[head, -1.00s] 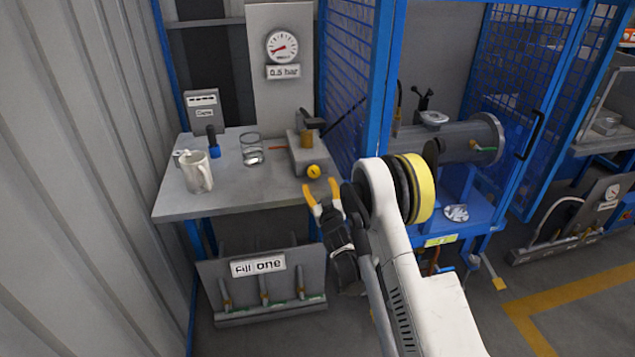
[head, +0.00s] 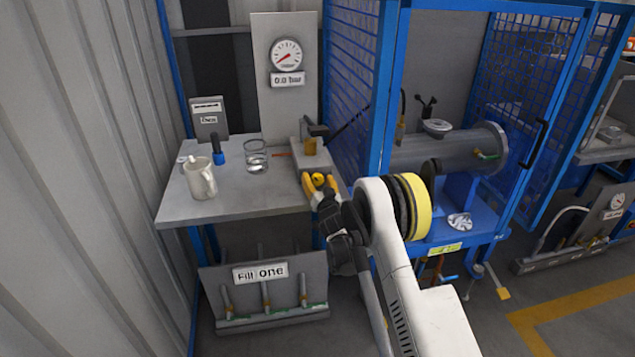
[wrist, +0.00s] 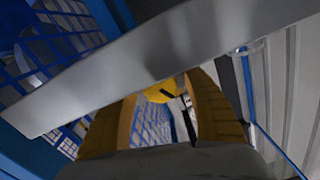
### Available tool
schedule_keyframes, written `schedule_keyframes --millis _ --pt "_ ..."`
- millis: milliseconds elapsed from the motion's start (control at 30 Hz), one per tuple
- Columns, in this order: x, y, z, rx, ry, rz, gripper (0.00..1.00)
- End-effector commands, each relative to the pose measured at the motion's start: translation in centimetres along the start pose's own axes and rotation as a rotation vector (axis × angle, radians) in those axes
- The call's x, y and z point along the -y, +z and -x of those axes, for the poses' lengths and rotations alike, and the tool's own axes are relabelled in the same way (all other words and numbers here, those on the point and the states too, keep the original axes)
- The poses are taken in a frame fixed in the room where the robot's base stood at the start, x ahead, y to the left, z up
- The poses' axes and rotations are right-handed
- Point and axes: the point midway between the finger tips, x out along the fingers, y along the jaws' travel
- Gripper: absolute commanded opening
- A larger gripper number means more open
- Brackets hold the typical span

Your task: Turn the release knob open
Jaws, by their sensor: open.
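The release knob (head: 318,180) is small, round and yellow, on the front of a grey block (head: 310,160) at the right end of the grey shelf. My gripper (head: 320,187) is at the knob, with a yellow finger on either side of it. In the wrist view the knob (wrist: 162,93) shows between the spread fingers of my gripper (wrist: 170,105), partly hidden by a grey edge. I cannot tell whether the fingers touch it. The round gauge (head: 287,55) above has its needle low, and the plate (head: 287,79) under it reads 0.0 bar.
The shelf (head: 235,205) holds a pale mug (head: 200,180), a glass (head: 256,157) and a blue-based item (head: 219,157). A blue mesh cage (head: 352,85) stands close on the right. A "Fill one" panel (head: 262,295) is below.

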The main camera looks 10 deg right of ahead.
Motion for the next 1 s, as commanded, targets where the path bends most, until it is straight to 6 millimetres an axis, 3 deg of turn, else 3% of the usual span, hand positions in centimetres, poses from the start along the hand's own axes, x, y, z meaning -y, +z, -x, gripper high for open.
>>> schedule_keyframes --millis 233,267,400,433,1000 --pt "0.01 -0.05 -0.11 0.0 0.0 0.0 0.6" --pt "0.01 -0.05 -0.1 0.0 0.0 0.0 0.55" --pt "0.01 -0.04 -0.1 0.0 0.0 0.0 0.12" --pt "0.01 -0.04 -0.1 0.0 0.0 0.0 0.07" --pt "0.06 -0.06 -0.12 0.0 -0.001 0.111 0.07"
